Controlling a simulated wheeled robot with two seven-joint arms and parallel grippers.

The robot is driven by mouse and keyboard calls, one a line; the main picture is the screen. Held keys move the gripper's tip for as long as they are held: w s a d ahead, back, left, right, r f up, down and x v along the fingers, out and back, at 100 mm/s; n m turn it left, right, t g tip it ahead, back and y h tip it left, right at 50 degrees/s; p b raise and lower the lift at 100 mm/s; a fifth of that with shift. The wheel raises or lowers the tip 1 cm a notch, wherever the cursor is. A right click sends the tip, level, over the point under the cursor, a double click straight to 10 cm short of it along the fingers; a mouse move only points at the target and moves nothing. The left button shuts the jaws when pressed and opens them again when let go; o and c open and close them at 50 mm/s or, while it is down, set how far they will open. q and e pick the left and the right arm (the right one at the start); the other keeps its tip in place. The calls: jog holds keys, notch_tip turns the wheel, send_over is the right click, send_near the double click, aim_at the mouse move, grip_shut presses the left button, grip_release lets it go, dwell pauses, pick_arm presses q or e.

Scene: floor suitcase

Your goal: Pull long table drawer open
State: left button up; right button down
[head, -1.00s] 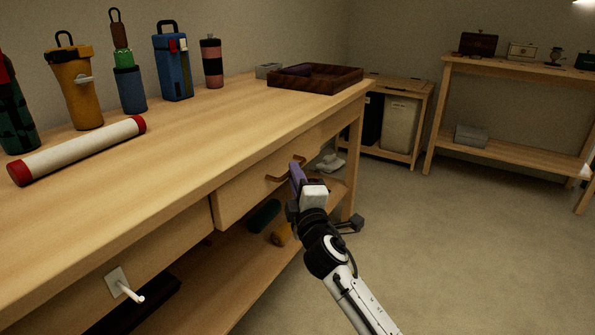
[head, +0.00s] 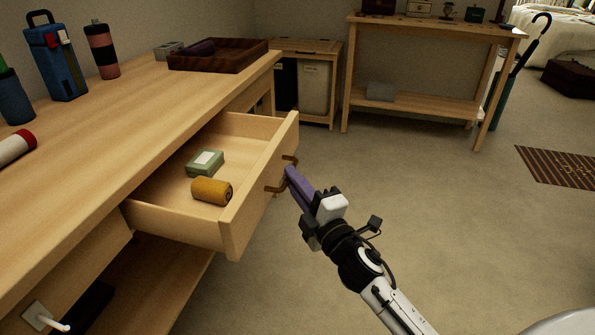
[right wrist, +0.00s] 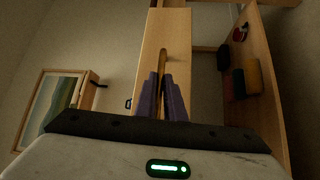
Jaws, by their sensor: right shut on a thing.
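The long table (head: 110,130) runs along the left in the head view. Its drawer (head: 262,187) stands pulled well out, its inside showing. In it lie a yellow roll (head: 211,191) and a green box with a pale label (head: 205,163). The drawer's brown handle (head: 275,187) is on the front panel. My right gripper (head: 289,174) is at this handle, its purple fingers shut on it. In the right wrist view the fingers (right wrist: 161,97) close around the handle (right wrist: 162,65) before the drawer front (right wrist: 175,40). My left gripper is not in view.
On the tabletop are a wooden tray (head: 218,57), a blue case (head: 57,60) and a striped bottle (head: 102,52). A cabinet (head: 303,85) and a console table (head: 430,70) stand behind. The floor (head: 440,200) right of the drawer is clear.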

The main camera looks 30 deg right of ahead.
jog(key=shift+s+d, duration=0.3)
jog(key=shift+s, duration=0.05)
jog(key=c, duration=1.8)
grip_release()
jog(key=shift+c, duration=0.2)
jog(key=s+f, duration=0.1)
jog(key=s, duration=0.9)
jog(key=shift+s+f+p, duration=0.15)
jog(key=shift+p, duration=0.2)
